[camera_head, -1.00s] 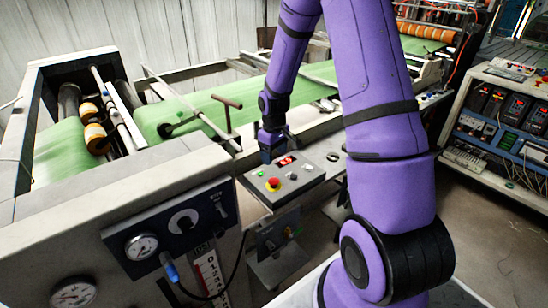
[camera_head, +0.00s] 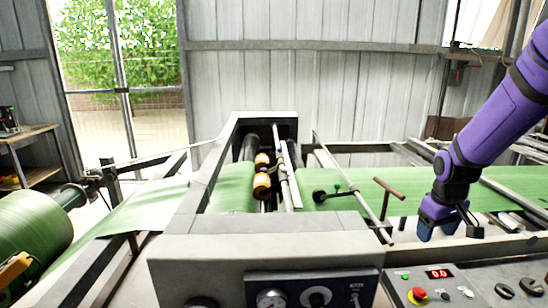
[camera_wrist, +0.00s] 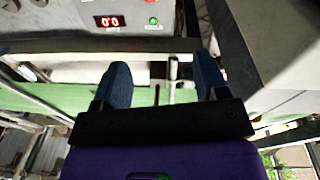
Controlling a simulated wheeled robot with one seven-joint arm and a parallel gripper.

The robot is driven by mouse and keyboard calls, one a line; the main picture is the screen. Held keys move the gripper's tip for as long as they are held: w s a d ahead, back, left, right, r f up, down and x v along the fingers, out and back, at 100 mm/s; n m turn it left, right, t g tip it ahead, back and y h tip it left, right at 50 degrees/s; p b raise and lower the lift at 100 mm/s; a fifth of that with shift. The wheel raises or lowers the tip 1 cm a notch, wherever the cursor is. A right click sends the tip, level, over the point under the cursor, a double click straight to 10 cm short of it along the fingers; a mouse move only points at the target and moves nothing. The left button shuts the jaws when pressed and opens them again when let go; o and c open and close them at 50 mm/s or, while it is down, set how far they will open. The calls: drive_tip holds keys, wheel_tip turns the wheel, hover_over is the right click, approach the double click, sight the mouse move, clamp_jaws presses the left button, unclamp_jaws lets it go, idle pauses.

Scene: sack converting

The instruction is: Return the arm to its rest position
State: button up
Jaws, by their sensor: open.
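My purple arm (camera_head: 505,110) comes in from the right edge of the head view, bent downward. My gripper (camera_head: 450,228) hangs at its end, above and behind the grey control panel (camera_head: 455,292), apart from it. Its two blue fingers stand apart with nothing between them. In the wrist view my gripper (camera_wrist: 160,68) is also open and empty. The panel's red display (camera_wrist: 110,21) reads 0.0, with a lit green button (camera_wrist: 153,20) beside it. A red mushroom button (camera_head: 418,295) on a yellow base sits on the panel.
The grey machine frame (camera_head: 250,245) with orange-banded rollers (camera_head: 262,185) fills the middle. Green web (camera_head: 370,198) runs right, close behind my gripper. A T-shaped lever (camera_head: 388,190) stands just left of it. A green roll (camera_head: 32,235) is at far left.

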drive_tip(key=s+a+r+m+t, duration=0.1)
drive_tip(key=s+a+r, duration=0.2)
drive_tip(key=s+r, duration=0.3)
drive_tip(key=s+a+r+t, duration=0.1)
drive_tip(key=s+a+r, duration=0.2)
drive_tip(key=s+r, duration=0.35)
drive_tip(key=s+a+r+t, duration=0.1)
drive_tip(key=s+r, duration=0.2)
drive_tip(key=s, duration=0.2)
drive_tip(key=s+a+r+m+t, duration=0.1)
drive_tip(key=s+a+r, duration=0.1)
drive_tip(key=s+r, duration=0.2)
drive_tip(key=shift+s+a+y, duration=0.2)
drive_tip(key=shift+s+y, duration=0.1)
drive_tip(key=shift+s, duration=0.85)
idle(1.9)
